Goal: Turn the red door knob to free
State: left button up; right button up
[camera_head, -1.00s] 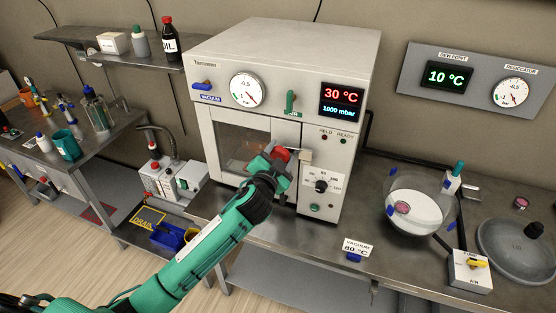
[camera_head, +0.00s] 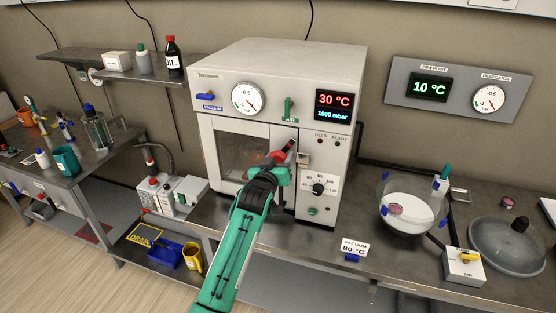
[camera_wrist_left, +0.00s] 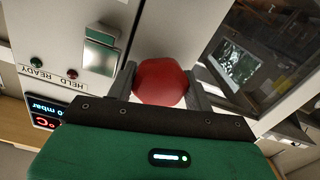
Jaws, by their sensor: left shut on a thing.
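The red door knob (camera_head: 281,157) is on the front of the grey vacuum oven (camera_head: 270,60), at the right edge of its windowed door (camera_head: 238,152). In the left wrist view the round red knob (camera_wrist_left: 160,82) sits between the two dark fingers of my left gripper (camera_wrist_left: 160,88). My left gripper (camera_head: 280,160) is shut on the knob and partly hides it in the head view. A metal latch plate (camera_wrist_left: 99,52) is beside the knob. The door appears closed against the oven front. My right gripper is not in view.
The oven shows 30 °C and 1000 mbar on its display (camera_head: 335,105). A dial (camera_head: 318,188) sits right of the door. A pump (camera_head: 172,195) stands at left.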

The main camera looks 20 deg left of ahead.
pick_arm(q)
jog(key=n+p, duration=0.1)
jog(key=n, duration=0.3)
jog(key=shift+n+p, duration=0.45)
jog(key=shift+n, duration=0.55)
jog(key=o, duration=1.4)
jog(key=shift+s, duration=0.1)
jog(key=shift+s+p, duration=0.2)
jog(key=shift+p, duration=0.15)
jog(key=s+p, duration=0.2)
jog(key=s, duration=0.2)
jog(key=s+p, duration=0.2)
jog(key=s, duration=0.2)
jog(key=s+p, duration=0.2)
jog(key=s, duration=0.3)
jog(key=shift+s+a+r, duration=0.1)
jog(key=shift+a+r, duration=0.05)
jog(key=shift+a, duration=0.1)
